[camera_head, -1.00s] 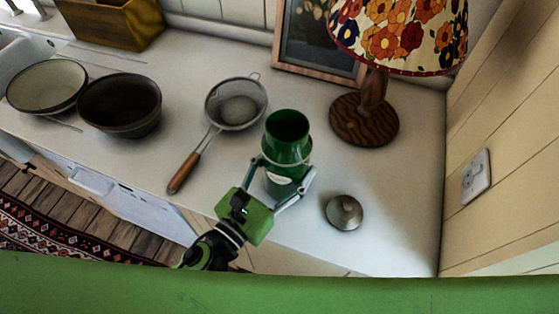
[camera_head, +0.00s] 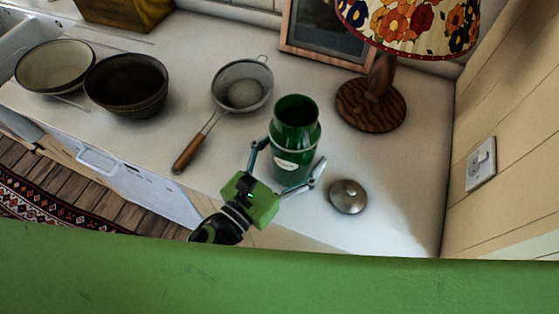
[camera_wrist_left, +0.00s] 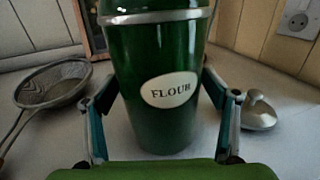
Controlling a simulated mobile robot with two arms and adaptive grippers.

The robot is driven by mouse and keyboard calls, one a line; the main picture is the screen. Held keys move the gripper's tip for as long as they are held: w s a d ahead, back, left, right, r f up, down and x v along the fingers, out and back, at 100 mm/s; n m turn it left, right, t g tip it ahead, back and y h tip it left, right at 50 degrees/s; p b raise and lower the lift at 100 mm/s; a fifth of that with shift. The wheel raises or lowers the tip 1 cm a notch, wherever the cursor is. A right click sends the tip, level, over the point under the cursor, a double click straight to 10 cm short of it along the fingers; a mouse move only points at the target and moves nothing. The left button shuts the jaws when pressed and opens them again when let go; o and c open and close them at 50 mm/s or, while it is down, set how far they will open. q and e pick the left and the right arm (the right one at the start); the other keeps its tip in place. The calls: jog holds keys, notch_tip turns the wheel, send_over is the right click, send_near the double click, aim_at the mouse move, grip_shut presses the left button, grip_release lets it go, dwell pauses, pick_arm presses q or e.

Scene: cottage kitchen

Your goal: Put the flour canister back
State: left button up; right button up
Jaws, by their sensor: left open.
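The green flour canister (camera_head: 294,143) stands upright and open-topped on the white counter. Its oval FLOUR label faces my gripper in the left wrist view (camera_wrist_left: 168,92). A round metal lid with a knob (camera_head: 348,196) lies on the counter just right of the canister; it also shows in the left wrist view (camera_wrist_left: 258,112). My left gripper (camera_head: 289,168) is open in front of the canister, with one finger on either side of its lower part. In the left wrist view the fingers (camera_wrist_left: 163,115) look apart from its sides. My right gripper is not in view.
A sieve with a wooden handle (camera_head: 242,88) lies left of the canister. A dark bowl (camera_head: 126,86) and a cream bowl (camera_head: 56,68) stand farther left. A lamp with a wooden base (camera_head: 371,104) and a picture frame (camera_head: 325,42) stand behind. A wall with a socket (camera_head: 481,164) bounds the right.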

aim_at(280, 168)
pick_arm(q)
jog(key=b+v, duration=0.5)
jog(key=v, duration=0.4)
jog(key=shift+s+a+f, duration=0.1)
jog(key=shift+s+f, duration=0.1)
jog(key=shift+s+a+r, duration=0.15)
jog(key=shift+s+a, duration=0.05)
jog(key=shift+s, duration=0.1)
jog(key=shift+b+v, duration=0.45)
jog(key=shift+v, duration=0.45)
jog(key=shift+s, duration=0.1)
